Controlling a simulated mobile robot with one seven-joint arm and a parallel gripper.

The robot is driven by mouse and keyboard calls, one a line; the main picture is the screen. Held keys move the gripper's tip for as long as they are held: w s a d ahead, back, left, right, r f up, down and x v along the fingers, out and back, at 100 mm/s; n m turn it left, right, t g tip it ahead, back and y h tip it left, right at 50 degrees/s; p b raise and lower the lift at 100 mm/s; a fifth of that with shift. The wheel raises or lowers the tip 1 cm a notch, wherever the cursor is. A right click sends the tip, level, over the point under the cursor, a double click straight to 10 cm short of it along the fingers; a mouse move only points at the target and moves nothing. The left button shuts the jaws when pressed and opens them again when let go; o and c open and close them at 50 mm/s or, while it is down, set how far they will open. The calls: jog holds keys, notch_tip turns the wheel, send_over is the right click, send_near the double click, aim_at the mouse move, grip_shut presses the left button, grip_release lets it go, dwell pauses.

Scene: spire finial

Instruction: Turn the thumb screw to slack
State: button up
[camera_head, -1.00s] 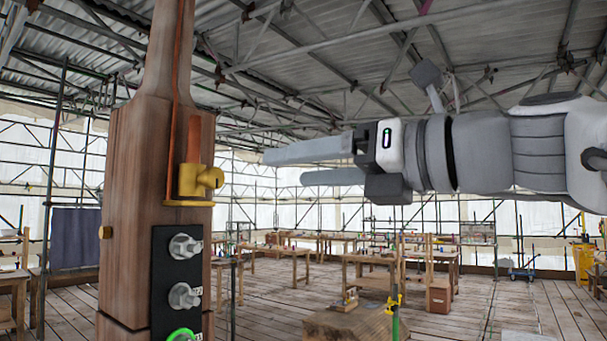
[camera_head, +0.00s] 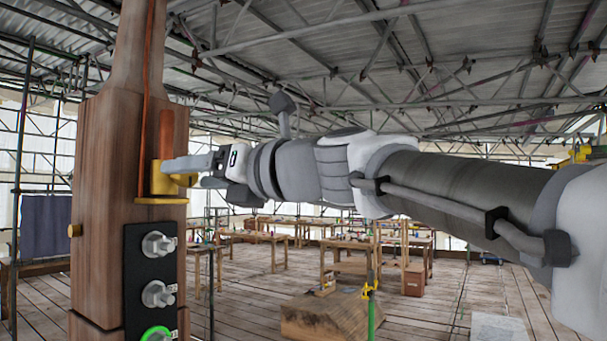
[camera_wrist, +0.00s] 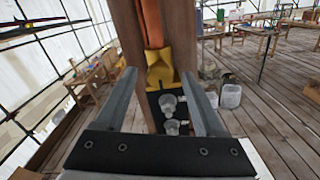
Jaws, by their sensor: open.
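The yellow thumb screw (camera_head: 186,181) sticks out of a yellow clamp (camera_head: 156,182) on the side of a wooden post (camera_head: 105,190). An orange strip (camera_head: 166,135) rises from the clamp. My gripper (camera_head: 182,172) is at the screw, with its open fingers reaching to the clamp from the right; the near finger partly hides the screw. In the wrist view the yellow clamp and screw (camera_wrist: 160,70) lie between the two spread finger ends. I cannot tell whether either finger touches the screw.
Below the clamp, a black panel (camera_head: 136,250) carries grey knobs (camera_head: 158,245) and a green-ringed one (camera_head: 157,333). Wooden tables (camera_head: 348,258) stand well behind on the plank floor.

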grip_shut()
